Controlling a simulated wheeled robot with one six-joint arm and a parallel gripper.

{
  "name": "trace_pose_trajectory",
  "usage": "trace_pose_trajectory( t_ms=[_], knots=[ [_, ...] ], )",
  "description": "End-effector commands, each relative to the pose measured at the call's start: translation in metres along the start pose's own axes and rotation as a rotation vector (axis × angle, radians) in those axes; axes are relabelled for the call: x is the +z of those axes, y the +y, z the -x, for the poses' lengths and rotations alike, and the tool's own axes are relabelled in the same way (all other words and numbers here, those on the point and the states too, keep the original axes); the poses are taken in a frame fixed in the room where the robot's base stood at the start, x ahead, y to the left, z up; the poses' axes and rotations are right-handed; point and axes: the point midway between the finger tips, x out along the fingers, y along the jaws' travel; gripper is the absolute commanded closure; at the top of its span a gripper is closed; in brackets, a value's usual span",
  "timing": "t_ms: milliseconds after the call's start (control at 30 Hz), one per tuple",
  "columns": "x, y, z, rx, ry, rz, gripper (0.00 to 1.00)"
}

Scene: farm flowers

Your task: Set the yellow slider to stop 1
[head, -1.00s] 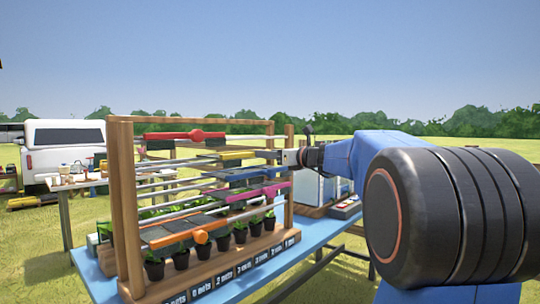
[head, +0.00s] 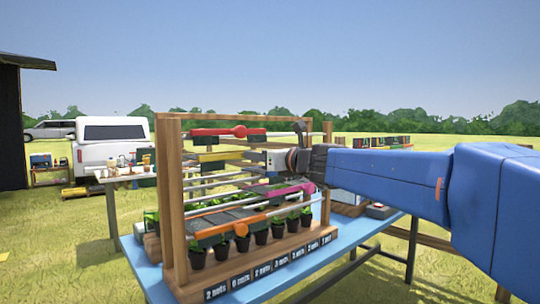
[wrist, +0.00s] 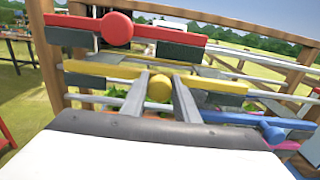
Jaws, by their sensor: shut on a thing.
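The yellow slider (head: 212,157) sits on an upper rail of the wooden rack, below the red slider (head: 228,132) and toward the left post. In the wrist view the yellow slider (wrist: 220,86) has a round yellow knob (wrist: 159,88) and dark panels. My gripper (wrist: 159,84) has its two grey fingers on either side of this knob and is shut on it. In the head view my gripper reaches in from the right, and its fingertips are hard to make out.
The wooden rack (head: 168,215) stands on a blue table (head: 145,262). Blue (wrist: 270,130), magenta (head: 288,193) and orange (head: 237,226) sliders sit on lower rails. Potted plants (head: 242,243) line the base, above a row of labels (head: 262,271). The red slider's knob (wrist: 117,28) is close above my fingers.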

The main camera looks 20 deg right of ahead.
Motion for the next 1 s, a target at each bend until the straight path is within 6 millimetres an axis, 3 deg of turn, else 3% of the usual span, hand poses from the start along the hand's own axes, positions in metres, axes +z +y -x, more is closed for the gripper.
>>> trace_pose_trajectory(
  t_ms=[200, 700, 733, 800, 1000],
  knots=[
    [0.0, 0.018, 0.0, 0.002, 0.0, 0.0, 1.0],
    [-0.001, 0.024, 0.0, 0.005, 0.001, 0.0, 1.0],
    [-0.001, 0.024, 0.0, 0.005, 0.001, 0.0, 0.7],
    [-0.001, 0.024, 0.0, 0.005, 0.001, 0.0, 0.55],
    [0.0, 0.023, 0.0, 0.002, 0.0, 0.0, 0.55]
  ],
)
